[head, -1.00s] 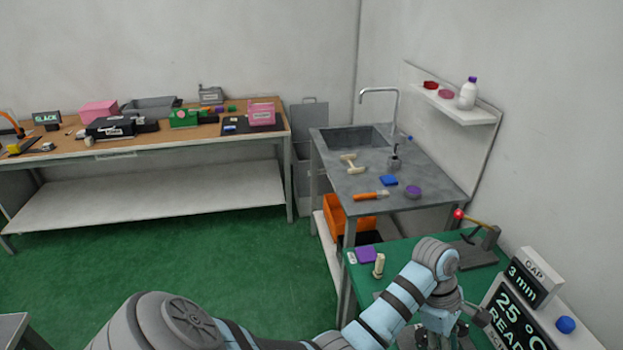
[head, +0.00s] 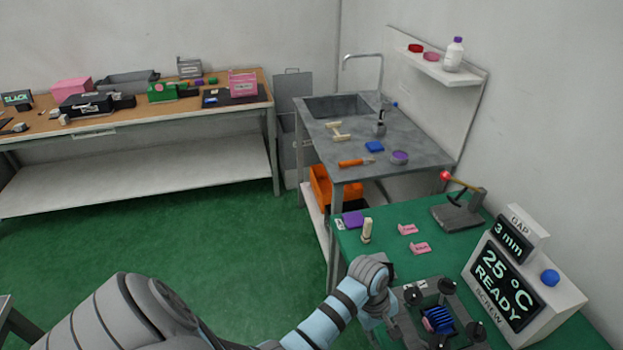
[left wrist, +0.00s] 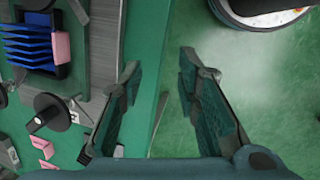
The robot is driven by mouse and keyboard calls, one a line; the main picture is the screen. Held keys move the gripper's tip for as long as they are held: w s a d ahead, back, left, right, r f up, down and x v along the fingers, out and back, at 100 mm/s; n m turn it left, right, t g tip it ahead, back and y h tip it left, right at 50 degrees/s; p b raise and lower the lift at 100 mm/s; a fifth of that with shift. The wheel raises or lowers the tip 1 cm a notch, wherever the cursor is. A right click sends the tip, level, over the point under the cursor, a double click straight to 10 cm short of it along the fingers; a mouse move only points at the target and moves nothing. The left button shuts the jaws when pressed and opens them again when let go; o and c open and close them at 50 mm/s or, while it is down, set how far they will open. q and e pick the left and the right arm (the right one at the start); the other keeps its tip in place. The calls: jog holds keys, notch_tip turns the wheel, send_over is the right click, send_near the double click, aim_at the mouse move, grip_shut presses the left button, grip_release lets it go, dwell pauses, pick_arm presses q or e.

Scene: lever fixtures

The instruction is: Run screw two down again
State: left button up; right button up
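A dark press-like fixture (head: 428,310) on the green table has black-knobbed screws at its corners. One knob (head: 446,286) is at its back and another (head: 412,294) at its left; no number is readable, so I cannot tell which is screw two. A blue finned block (head: 438,320) sits inside, and shows in the left wrist view (left wrist: 28,45) beside a pink piece (left wrist: 61,47). My left gripper (left wrist: 160,75) is open and empty, over the table's edge, apart from the nearest knob (left wrist: 50,112). My right gripper is not in view.
A display box (head: 520,285) reads "GAP 3 mm", "25 °C READY" and "SCREW". Behind the fixture are pink tags (head: 420,248), a pale upright piece (head: 366,230), and a lever (head: 460,205) with a red knob. Green floor is clear to the left.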

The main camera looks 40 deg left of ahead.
pick_arm(q)
jog(key=s+a+f+m+y+b, duration=0.1)
jog(key=s+a+f+m+b, duration=0.1)
jog(key=s+f, duration=0.3)
jog(key=s+a+f+m+y+b, duration=0.1)
jog(key=s+f, duration=0.4)
jog(key=f, duration=0.7)
jog(key=s+a+f+m+b, duration=0.3)
jog(key=s+a+f+m, duration=0.1)
jog(key=f, duration=0.4)
jog(key=shift+s+a+f+m+y+b, duration=0.35)
jog(key=shift+s+a+m+y+b, duration=0.1)
jog(key=shift+s, duration=0.3)
